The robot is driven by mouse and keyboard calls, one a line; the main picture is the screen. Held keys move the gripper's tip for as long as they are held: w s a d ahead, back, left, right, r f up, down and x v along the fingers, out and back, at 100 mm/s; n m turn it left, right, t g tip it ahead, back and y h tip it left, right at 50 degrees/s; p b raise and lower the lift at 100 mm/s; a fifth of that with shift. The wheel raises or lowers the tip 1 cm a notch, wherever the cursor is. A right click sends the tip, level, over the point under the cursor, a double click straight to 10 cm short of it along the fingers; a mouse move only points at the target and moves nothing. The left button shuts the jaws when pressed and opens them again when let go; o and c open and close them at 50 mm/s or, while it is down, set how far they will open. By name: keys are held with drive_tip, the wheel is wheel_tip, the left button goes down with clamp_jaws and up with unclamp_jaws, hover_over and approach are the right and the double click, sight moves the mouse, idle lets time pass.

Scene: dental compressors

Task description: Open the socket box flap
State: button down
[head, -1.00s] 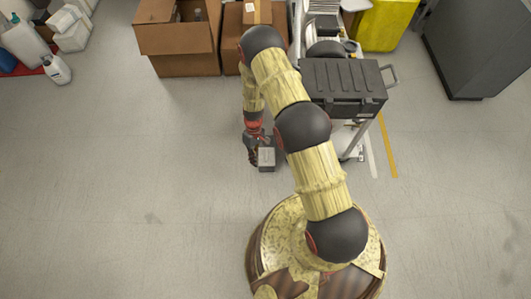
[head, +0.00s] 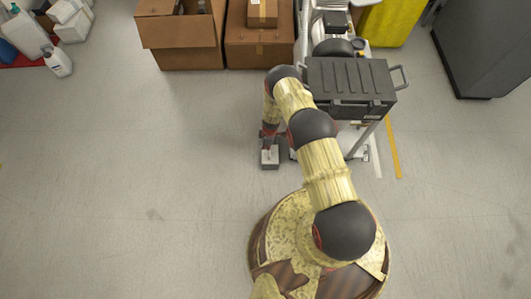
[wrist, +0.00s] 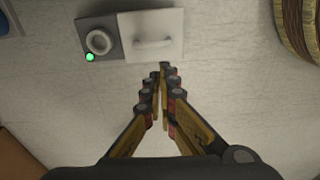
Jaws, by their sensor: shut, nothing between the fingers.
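The socket box (head: 270,160) is a small grey box low in the middle of the head view, beside my arm's far end. In the wrist view it lies at the top, with a light grey flap (wrist: 170,22) that carries a raised handle (wrist: 152,42). The flap looks closed. Left of it is a darker panel with a round socket (wrist: 99,42) and a lit green lamp (wrist: 89,57). My gripper (wrist: 161,72) is shut and empty, its tips just below the flap's lower edge in the picture; contact cannot be told. My arm mostly hides the gripper in the head view.
A cart with a black case (head: 350,85) stands right of my arm. Cardboard boxes (head: 185,40) are at the back, and a grey cabinet (head: 485,50) is at the right. White bottles (head: 57,62) stand far left. The floor left and in front is clear.

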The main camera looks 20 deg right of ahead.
sight(264, 156)
drive_tip(key=shift+n, duration=0.3)
drive_tip(key=f+b, duration=0.1)
drive_tip(key=f, duration=0.2)
drive_tip(key=f+b, duration=0.2)
drive_tip(key=f, duration=0.1)
drive_tip(key=f+b, duration=0.2)
drive_tip(key=f, duration=0.2)
drive_tip(key=shift+w+a, duration=0.1)
drive_tip(key=shift+a, duration=0.3)
drive_tip(key=shift+r, duration=0.15)
